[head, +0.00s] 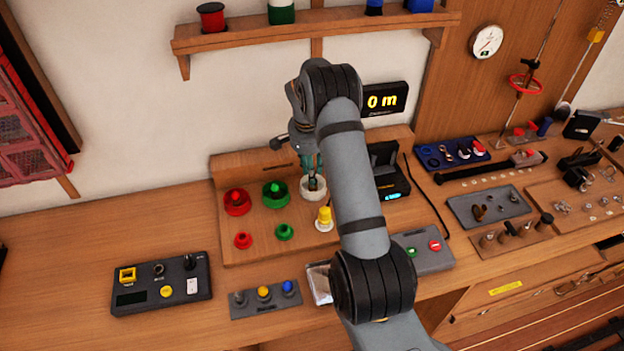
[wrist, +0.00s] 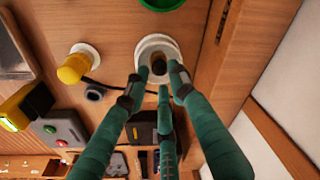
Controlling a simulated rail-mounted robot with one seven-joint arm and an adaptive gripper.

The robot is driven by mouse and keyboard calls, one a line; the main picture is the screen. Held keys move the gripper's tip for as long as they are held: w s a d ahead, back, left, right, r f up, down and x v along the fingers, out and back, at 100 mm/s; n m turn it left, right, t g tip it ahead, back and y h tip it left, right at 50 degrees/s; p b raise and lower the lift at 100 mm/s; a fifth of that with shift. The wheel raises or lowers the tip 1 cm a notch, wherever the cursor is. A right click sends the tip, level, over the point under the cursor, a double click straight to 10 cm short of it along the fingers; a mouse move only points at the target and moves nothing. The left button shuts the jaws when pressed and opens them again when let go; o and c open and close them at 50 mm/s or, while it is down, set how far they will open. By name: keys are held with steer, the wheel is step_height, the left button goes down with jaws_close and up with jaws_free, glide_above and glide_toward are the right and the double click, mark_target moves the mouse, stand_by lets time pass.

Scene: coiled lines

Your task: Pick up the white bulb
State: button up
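A white round ring-shaped piece (head: 315,193) stands at the right end of the back row on the wooden board; I see no other thing like a white bulb. It also shows in the wrist view (wrist: 145,43), with a dark and yellowish core (wrist: 159,66) in its middle. My gripper (head: 312,174) is right above it, pointing down. In the wrist view, the teal fingers (wrist: 156,78) are spread, with their tips close around the core. Whether they touch it is hard to tell. The fingers and arm hide part of the ring.
A green round piece (head: 275,194) and a red one (head: 237,202) stand to the left in the same row. A yellow knob on a white base (head: 324,218) stands just in front. A black device (head: 392,184) is close on the right. A shelf (head: 320,27) hangs above.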

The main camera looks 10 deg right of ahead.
steer(key=shift+w+d+f+p, duration=0.15)
steer(key=shift+f+p, duration=0.1)
steer(key=shift+f, duration=0.35)
steer(key=shift+s+d+f+p, duration=0.1)
steer(key=shift+f+p, duration=0.1)
steer(key=shift+f, duration=0.35)
steer(key=shift+w+a+f, duration=0.1)
steer(key=shift+f, duration=0.45)
steer(key=shift+c, duration=1.2)
steer(key=shift+c, duration=0.9)
steer(key=shift+r, duration=0.15)
steer(key=shift+w+r, duration=0.1)
steer(key=shift+r, duration=0.2)
step_height(320, 180, up, 9)
steer(key=b, duration=0.3)
steer(key=shift+r, duration=0.15)
